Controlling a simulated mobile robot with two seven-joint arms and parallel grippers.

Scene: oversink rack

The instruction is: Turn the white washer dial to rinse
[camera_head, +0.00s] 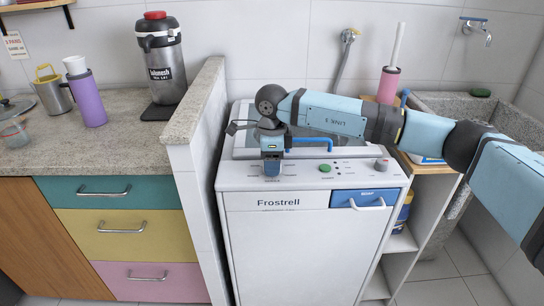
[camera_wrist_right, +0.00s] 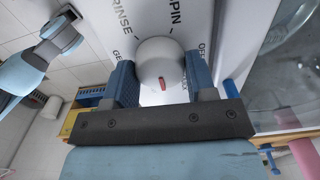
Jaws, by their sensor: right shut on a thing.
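The white washer (camera_head: 290,250), lettered Frostrell, stands between the tiled half wall and a shelf. My right gripper (camera_head: 271,172) comes down on the left part of its top panel. In the right wrist view its two blue fingers stand on either side of the round white dial (camera_wrist_right: 158,58) and hold it. The dial has a red mark on the side nearer my palm. RINSE (camera_wrist_right: 120,15) is printed at its upper left and SPIN at its upper right; the red mark is on the side away from both. In the head view the gripper hides the dial.
The half wall (camera_head: 197,105) rises close to the left. A stone sink (camera_head: 440,102) is at the right.

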